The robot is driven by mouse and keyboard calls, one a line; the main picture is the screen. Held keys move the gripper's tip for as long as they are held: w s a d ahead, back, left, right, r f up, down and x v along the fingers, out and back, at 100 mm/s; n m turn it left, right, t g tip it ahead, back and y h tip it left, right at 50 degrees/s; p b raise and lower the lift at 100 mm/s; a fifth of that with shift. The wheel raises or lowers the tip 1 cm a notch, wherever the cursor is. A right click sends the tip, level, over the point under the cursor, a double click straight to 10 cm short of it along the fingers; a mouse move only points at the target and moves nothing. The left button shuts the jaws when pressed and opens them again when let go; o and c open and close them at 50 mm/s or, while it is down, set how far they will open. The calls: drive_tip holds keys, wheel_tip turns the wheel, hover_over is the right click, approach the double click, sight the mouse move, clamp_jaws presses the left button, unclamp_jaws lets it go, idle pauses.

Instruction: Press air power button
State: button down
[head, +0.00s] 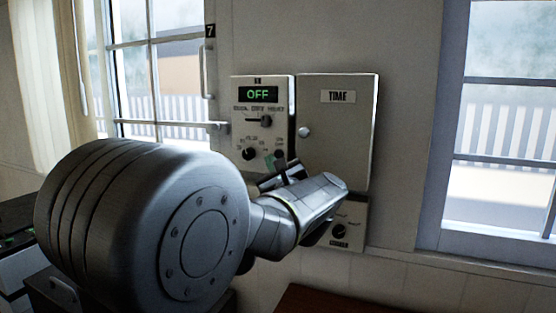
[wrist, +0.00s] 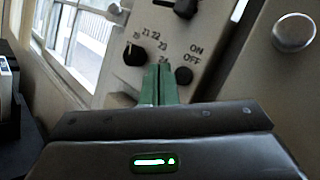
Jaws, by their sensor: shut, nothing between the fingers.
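The grey control panel (head: 284,108) on the wall has a display (head: 258,94) reading OFF in green. It has a slider (head: 266,120) and a black dial (head: 249,154), which also shows in the wrist view (wrist: 134,52). A small round black button (wrist: 183,75) sits below the ON and OFF lettering; I take it for the air power button. My gripper (wrist: 158,72) is shut and empty, its green fingers pointing at the panel. The fingertips show just left of the button in the wrist view; contact cannot be told. In the head view, my gripper (head: 270,161) is in front of the panel's lower part.
A closed cabinet marked TIME (head: 340,130) with a round knob (head: 304,132) adjoins the panel on the right. A smaller box with a dial (head: 340,230) is below it. Windows (head: 500,120) flank the wall. A brown surface (head: 320,300) shows at the bottom.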

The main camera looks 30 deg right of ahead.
drive_tip(key=shift+s+a, duration=0.65)
drive_tip(key=shift+a, duration=0.1)
idle(1.7)
wheel_tip(320, 180, down, 10)
drive_tip(key=d+n+g+h, duration=0.2)
drive_tip(key=n+g, duration=0.2)
drive_tip(key=s+d+f+n+g+h, duration=0.7)
drive_tip(key=s+d+f+n, duration=0.1)
drive_tip(key=n, duration=0.4)
wheel_tip(320, 180, up, 11)
drive_tip(key=a+n+t+h+b, duration=0.1)
drive_tip(key=a+n+t+h, duration=0.2)
drive_tip(key=n, duration=1.2)
drive_tip(key=w+a+r+n+t+y, duration=0.2)
drive_tip(key=a+r+n+t+y, duration=0.1)
drive_tip(key=n, duration=0.5)
drive_tip(key=w+a+r+n+t+y, duration=0.3)
drive_tip(key=a+n+t+y, duration=0.1)
drive_tip(key=a+n+t, duration=0.3)
drive_tip(key=shift+a+r+n+t+y, duration=0.3)
drive_tip(key=shift+a+r+n+y, duration=0.1)
drive_tip(key=shift+n, duration=0.7)
